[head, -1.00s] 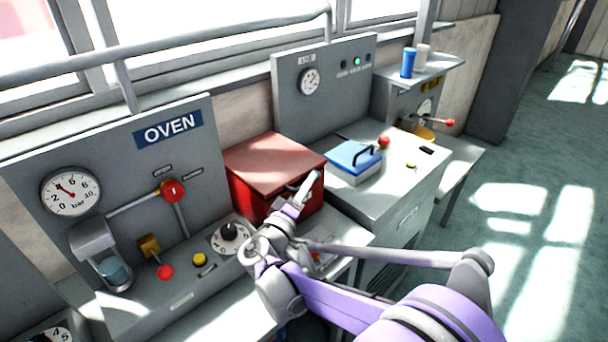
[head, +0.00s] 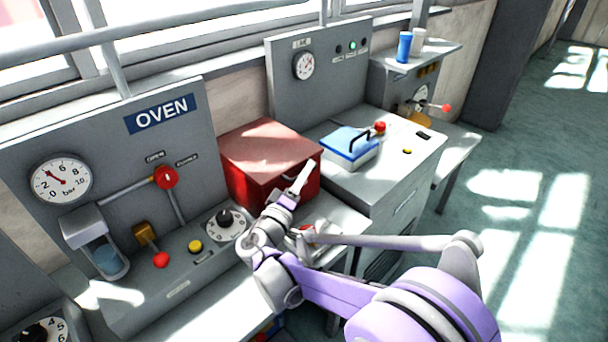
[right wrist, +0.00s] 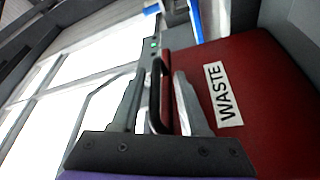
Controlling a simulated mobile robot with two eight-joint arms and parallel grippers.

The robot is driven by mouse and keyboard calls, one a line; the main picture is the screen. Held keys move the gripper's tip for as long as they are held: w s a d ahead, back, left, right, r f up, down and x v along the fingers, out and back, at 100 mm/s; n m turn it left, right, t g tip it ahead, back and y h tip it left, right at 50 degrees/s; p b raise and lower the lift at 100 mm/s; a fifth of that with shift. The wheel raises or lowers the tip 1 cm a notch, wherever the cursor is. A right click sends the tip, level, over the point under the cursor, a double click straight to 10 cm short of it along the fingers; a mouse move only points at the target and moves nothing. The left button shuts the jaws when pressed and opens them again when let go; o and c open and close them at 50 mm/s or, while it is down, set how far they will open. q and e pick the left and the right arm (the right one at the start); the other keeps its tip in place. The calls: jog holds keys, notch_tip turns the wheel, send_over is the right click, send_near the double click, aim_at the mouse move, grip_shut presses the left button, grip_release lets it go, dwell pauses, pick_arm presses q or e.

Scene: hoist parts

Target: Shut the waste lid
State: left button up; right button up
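The red waste box (head: 250,187) stands between the oven panel and the grey unit with the blue-lidded box. Its red top (head: 268,145) looks flat and down in the head view; I cannot tell if a small gap is left. My right gripper (head: 308,168) is in front of the box, at its front face. In the right wrist view, the dark handle (right wrist: 155,95) lies between the two spread fingers of the gripper (right wrist: 158,85), with room beside it. The red panel with the WASTE label (right wrist: 222,95) is beside the right finger. My left gripper is not in view.
The oven panel (head: 110,150) with gauge, levers and knobs stands left of the box. A blue-lidded box (head: 350,146) and a red knob are on the grey unit to the right. A grey rail runs along the window. Open floor (head: 520,240) lies to the right.

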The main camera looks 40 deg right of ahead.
jog(key=v, duration=1)
jog(key=shift+s+a, duration=0.15)
jog(key=shift+a, duration=0.25)
jog(key=shift+f, duration=0.1)
